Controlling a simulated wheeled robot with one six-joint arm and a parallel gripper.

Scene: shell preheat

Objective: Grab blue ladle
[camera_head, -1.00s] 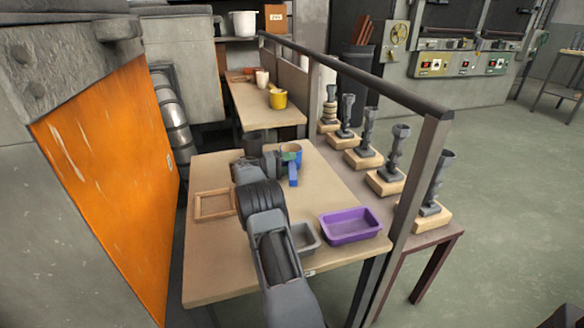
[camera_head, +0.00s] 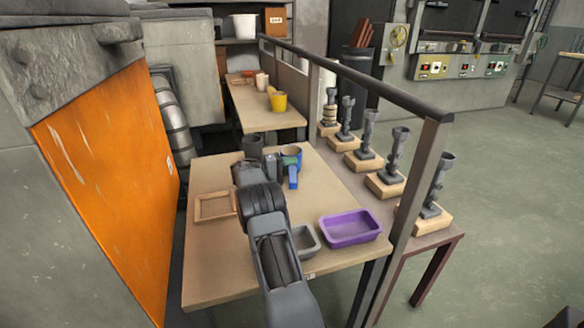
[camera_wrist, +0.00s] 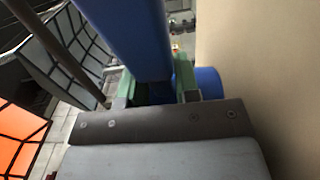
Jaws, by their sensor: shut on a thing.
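The blue ladle (camera_head: 293,182) is at the far part of the near table, with its round cup at the back and its handle toward the front. In the wrist view the blue handle (camera_wrist: 140,38) runs large from the top edge down between the green fingers. Part of the round blue cup (camera_wrist: 209,82) shows to the right of the fingers. My gripper (camera_head: 284,164) is shut on the ladle; its jaws also show in the wrist view (camera_wrist: 158,90). The exact contact is partly hidden, and I cannot tell whether the ladle touches the table.
A railing (camera_head: 375,86) runs along the right side. A yellow cup (camera_head: 279,102) stands on the far table.

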